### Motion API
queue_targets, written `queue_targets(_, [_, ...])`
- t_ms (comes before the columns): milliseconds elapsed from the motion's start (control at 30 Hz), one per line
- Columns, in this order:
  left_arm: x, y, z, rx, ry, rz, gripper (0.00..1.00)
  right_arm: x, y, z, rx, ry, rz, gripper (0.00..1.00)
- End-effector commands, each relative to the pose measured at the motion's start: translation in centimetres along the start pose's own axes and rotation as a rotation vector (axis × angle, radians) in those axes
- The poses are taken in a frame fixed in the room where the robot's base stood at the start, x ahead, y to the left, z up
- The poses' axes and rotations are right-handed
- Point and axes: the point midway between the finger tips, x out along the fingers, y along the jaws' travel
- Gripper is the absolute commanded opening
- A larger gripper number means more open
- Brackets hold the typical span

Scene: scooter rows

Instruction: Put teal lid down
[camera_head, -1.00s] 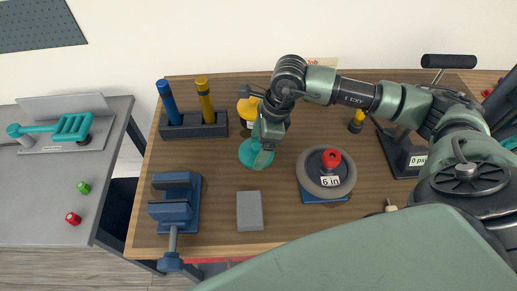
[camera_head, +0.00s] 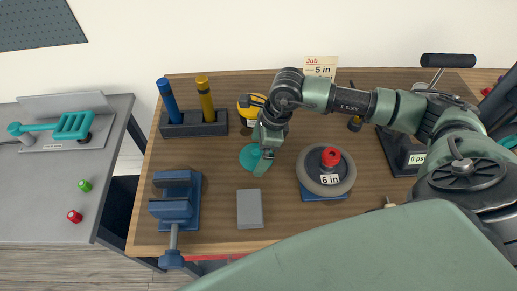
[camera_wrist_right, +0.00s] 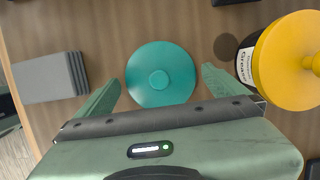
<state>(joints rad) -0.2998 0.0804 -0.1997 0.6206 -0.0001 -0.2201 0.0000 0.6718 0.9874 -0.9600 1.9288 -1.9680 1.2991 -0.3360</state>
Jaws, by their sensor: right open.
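In the right wrist view the teal lid (camera_wrist_right: 160,72) is a round disc with a small raised knob. My right gripper (camera_head: 263,160) is open beside and partly over the lid in the head view. In the wrist view its two fingers stand apart on either side of the lid, with clear gaps to it. My left gripper is not in view.
A yellow-topped grease container (camera_wrist_right: 285,65) stands close to one finger; the arm partly hides it in the head view (camera_head: 246,108). A grey block (camera_head: 250,208), blue vise (camera_head: 174,200), holder with two handles (camera_head: 194,126) and 6 in wheel (camera_head: 345,182) surround the bench's clear middle.

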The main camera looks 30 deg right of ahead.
Motion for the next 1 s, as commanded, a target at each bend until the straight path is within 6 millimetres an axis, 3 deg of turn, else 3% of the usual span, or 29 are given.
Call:
queue_targets(167, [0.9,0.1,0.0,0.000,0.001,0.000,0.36,-2.3,-0.1,0.0,-0.003,-0.002,-0.006,1.00])
queue_targets(400, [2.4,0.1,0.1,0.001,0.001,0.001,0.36,-7.6,-0.1,-0.1,-0.001,-0.001,-0.007,1.00])
queue_targets(600, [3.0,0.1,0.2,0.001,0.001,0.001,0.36,-10.9,-0.1,0.0,-0.001,-0.002,-0.003,1.00])
queue_targets(1000, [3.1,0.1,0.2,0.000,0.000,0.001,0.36,-12.1,0.0,0.0,0.000,0.000,0.000,1.00])
